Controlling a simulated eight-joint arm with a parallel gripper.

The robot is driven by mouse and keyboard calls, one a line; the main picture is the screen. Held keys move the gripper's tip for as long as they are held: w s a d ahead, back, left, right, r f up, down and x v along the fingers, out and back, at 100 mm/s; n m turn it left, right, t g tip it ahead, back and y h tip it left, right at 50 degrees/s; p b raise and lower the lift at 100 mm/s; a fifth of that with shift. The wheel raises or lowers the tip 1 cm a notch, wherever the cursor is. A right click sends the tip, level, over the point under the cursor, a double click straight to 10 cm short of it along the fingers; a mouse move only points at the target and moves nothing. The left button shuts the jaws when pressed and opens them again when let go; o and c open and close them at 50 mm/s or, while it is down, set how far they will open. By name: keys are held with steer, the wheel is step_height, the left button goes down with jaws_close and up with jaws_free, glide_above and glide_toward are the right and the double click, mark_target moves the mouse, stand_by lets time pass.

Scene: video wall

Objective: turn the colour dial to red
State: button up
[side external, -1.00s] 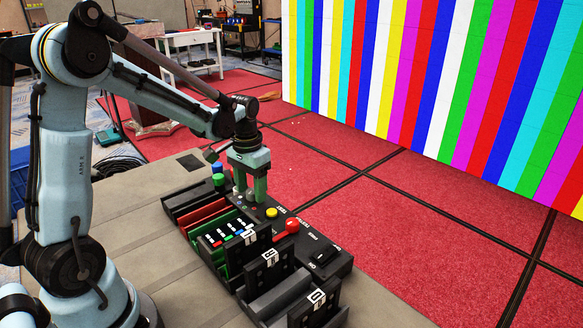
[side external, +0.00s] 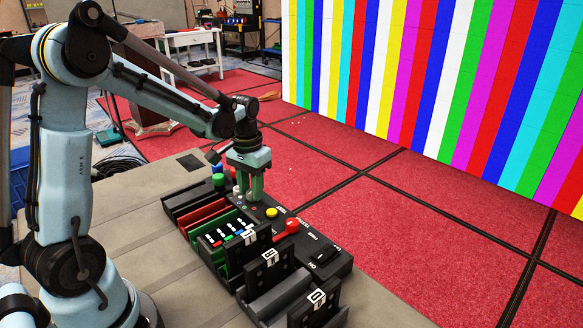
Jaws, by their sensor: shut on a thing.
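My gripper (side external: 256,196) points straight down at the far part of the black control panel (side external: 335,263). Its green fingers are close together and shut on the colour dial, which the fingers almost wholly hide. Small coloured marks show on the panel around the fingertips. Which colour the dial points at cannot be told. The video wall (side external: 450,90) at the back right shows vertical stripes of many colours.
Near the fingers stand a yellow button (side external: 271,212), a red-knobbed lever (side external: 291,226) and a blue and green knob (side external: 217,174). A rocker switch (side external: 322,257) sits at the panel's near end. Trays with numbered black blocks (side external: 270,268) lie alongside. Red carpet is clear to the right.

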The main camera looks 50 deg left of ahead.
steer(key=n, duration=0.6)
steer(key=shift+n, duration=0.3)
steer(key=shift+w, duration=0.1)
stand_by(0.4)
steer(key=o, duration=1)
steer(key=shift+o, duration=0.2)
step_height(320, 180, up, 12)
steer(key=shift+d+r, duration=0.1)
steer(key=s+d+f+m+t, duration=0.4)
steer(key=s+d+m+t, duration=0.3)
steer(key=d, duration=0.5)
steer(key=shift+s+m, duration=0.7)
steer(key=shift+m, duration=0.5)
